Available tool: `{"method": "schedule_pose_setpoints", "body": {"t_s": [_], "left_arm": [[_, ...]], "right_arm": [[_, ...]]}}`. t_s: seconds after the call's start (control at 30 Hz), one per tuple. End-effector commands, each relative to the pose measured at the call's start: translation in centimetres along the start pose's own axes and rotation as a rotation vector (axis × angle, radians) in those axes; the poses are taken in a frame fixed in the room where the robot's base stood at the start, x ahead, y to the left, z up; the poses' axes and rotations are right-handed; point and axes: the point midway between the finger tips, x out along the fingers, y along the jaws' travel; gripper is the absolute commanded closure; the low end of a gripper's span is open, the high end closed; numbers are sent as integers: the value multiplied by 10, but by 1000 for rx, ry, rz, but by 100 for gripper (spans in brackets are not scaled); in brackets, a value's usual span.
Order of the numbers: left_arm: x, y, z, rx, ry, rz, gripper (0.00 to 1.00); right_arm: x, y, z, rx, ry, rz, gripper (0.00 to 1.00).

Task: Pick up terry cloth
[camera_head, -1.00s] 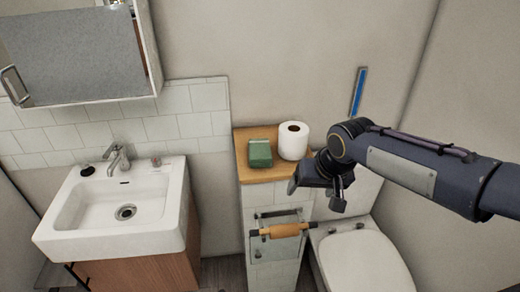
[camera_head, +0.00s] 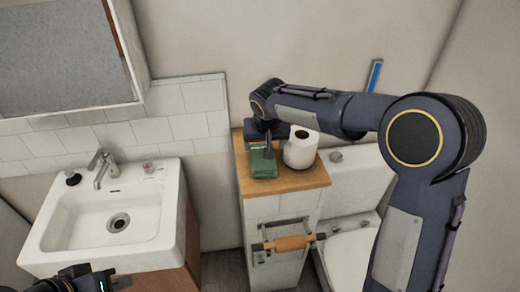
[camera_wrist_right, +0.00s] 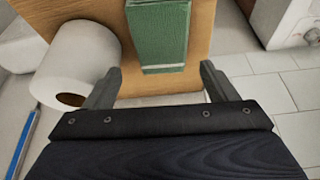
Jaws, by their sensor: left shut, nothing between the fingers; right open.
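The green folded terry cloth (camera_head: 263,163) lies on the wooden top of a narrow tiled ledge. It also shows at the top of the right wrist view (camera_wrist_right: 158,35), with a pale stripe near its near edge. My right gripper (camera_head: 266,143) is at the cloth's back edge, open, its fingers pointing down. In the right wrist view my right gripper (camera_wrist_right: 160,72) has its fingers spread wider than the cloth, with nothing between the tips. My left gripper (camera_head: 95,282) is shut at the bottom left edge, in front of the sink, mostly cut off by the frame.
A toilet paper roll (camera_head: 301,149) stands close to the right of the cloth on the wooden top (camera_head: 300,181). The wall is close behind. A sink (camera_head: 75,215) is at the left, a toilet (camera_head: 352,255) at the right, a paper holder (camera_head: 290,243) below.

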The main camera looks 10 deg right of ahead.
Motion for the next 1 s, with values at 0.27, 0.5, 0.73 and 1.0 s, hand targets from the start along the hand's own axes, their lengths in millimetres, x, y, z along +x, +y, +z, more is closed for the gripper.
{"method": "schedule_pose_setpoints", "body": {"t_s": [0.27,0.5,0.73,1.0], "left_arm": [[-5,2,-2,0,0,0,100],[-16,7,-8,0,0,0,100],[-18,8,-9,0,0,0,100],[-18,8,-9,0,0,0,100]], "right_arm": [[25,-1,1,0,-3,2,21],[56,-3,9,-3,-6,3,21],[78,-3,9,-1,-1,1,21],[78,-3,8,0,0,1,30]]}}
